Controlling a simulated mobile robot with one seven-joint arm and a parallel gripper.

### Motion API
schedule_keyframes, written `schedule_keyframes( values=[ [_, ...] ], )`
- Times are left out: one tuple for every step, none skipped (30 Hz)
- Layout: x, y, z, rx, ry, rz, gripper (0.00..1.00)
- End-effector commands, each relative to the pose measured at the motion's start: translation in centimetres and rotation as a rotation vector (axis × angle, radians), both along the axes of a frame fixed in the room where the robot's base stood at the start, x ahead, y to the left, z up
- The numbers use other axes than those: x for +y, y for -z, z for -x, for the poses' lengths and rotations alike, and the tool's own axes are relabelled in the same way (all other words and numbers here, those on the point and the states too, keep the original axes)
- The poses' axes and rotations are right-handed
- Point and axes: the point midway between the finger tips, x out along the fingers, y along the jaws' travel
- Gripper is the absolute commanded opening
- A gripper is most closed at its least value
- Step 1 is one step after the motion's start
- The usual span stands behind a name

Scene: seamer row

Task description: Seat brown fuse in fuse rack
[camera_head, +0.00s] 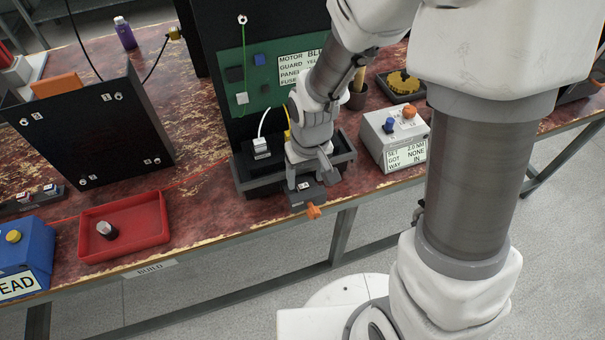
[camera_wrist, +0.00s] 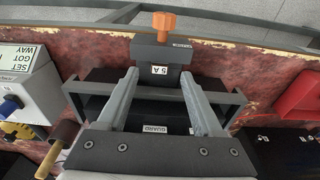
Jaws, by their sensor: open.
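My gripper (camera_wrist: 159,72) is open with nothing seen between its fingertips. It is over the front of a dark grey fixture (camera_wrist: 240,97) on the bench. The fingertips point at a dark block (camera_wrist: 148,54) with a "5 A" label and an orange knob (camera_wrist: 164,22); I cannot tell if they touch it. In the head view my gripper (camera_head: 305,184) is above this block (camera_head: 304,197). No plainly brown fuse shows. A small dark rack (camera_head: 32,203) at the far left holds several small pieces; I cannot tell whether it is the fuse rack.
A grey control box (camera_head: 397,140) with blue and orange knobs is right of the fixture. Bare bench lies between tray and fixture.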

Motion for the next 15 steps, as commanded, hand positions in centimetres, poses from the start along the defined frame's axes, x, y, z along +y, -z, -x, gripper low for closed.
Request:
schedule_keyframes(
  values=[
    [0.0,0.4,-0.1,0.001,0.000,0.000,0.68],
    [0.1,0.7,-0.2,0.001,0.000,0.000,0.68],
    [0.1,1.2,-0.3,0.002,-0.001,0.001,0.68],
    [0.1,1.7,-0.4,0.004,-0.001,0.001,0.68],
    [0.2,2.1,-0.5,0.004,-0.001,0.001,0.68],
    [0.2,2.7,-0.7,0.003,-0.001,0.001,0.68],
    [0.2,3.1,-0.8,0.003,-0.001,0.001,0.68],
    [0.3,3.5,-0.9,0.003,-0.001,0.001,0.68],
    [0.3,4.0,-1.0,0.003,-0.001,0.001,0.68],
    [0.3,4.3,-1.0,0.002,0.000,0.001,0.68],
    [0.3,4.6,-1.1,0.002,0.000,0.001,0.68],
    [0.3,4.8,-1.1,0.001,0.000,0.000,0.68],
    [0.3,4.9,-1.1,0.001,0.000,0.000,0.68],
    [0.3,5.0,-1.1,0.001,0.000,0.000,0.68],
    [0.3,5.1,-1.2,0.000,0.000,0.000,0.68]
  ],
)
